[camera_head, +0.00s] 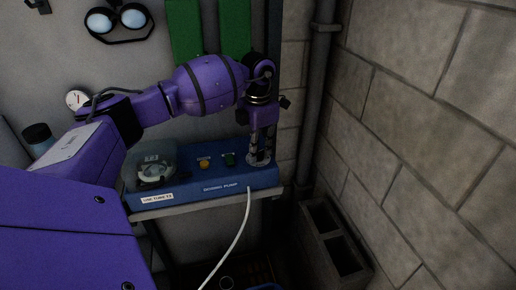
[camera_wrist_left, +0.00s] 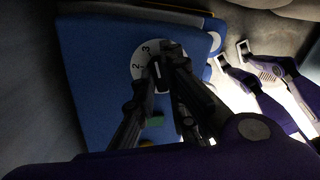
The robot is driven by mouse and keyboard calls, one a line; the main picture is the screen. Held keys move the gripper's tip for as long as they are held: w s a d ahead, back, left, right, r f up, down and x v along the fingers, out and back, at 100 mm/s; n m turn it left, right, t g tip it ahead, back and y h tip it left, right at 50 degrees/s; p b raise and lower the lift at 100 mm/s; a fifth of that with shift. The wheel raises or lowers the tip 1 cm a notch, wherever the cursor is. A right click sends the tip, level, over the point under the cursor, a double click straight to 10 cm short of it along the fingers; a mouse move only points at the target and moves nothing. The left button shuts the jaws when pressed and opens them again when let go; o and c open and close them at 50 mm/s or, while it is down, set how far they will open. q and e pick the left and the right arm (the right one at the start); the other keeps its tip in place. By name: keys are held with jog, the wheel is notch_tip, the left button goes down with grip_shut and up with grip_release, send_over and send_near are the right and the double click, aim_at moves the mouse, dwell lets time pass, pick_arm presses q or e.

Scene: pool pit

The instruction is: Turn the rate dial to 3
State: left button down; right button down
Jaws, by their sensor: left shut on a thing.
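The blue dosing pump (camera_head: 205,182) sits on a shelf. Its rate dial (camera_head: 262,163) is at the right end of the top, mostly hidden by my left gripper (camera_head: 262,155). In the left wrist view the dial's pale disc (camera_wrist_left: 139,56) shows the numbers 2 and 3; the other markings are hidden. My left gripper also shows there (camera_wrist_left: 157,78), shut on the dial's dark knob from above. A pale line on the knob shows between the fingers, just right of the 3; its exact reading cannot be told. My right gripper is not in view.
An amber button (camera_head: 204,164), a green button (camera_head: 229,159) and a clear-covered pump head (camera_head: 156,170) are on the pump. A white tube (camera_head: 238,236) hangs in front. A vertical pipe (camera_head: 316,100) and block wall (camera_head: 430,110) stand to the right.

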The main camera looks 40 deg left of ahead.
pick_arm(q)
jog(key=shift+w+a+r, duration=0.2)
jog(key=shift+r, duration=0.1)
dwell(0.5)
jog(key=c, duration=2.1)
grip_release()
jog(key=shift+o, duration=1.2)
jog(key=shift+f, duration=0.15)
notch_tip(320, 180, up, 12)
jog(key=shift+s, duration=0.1)
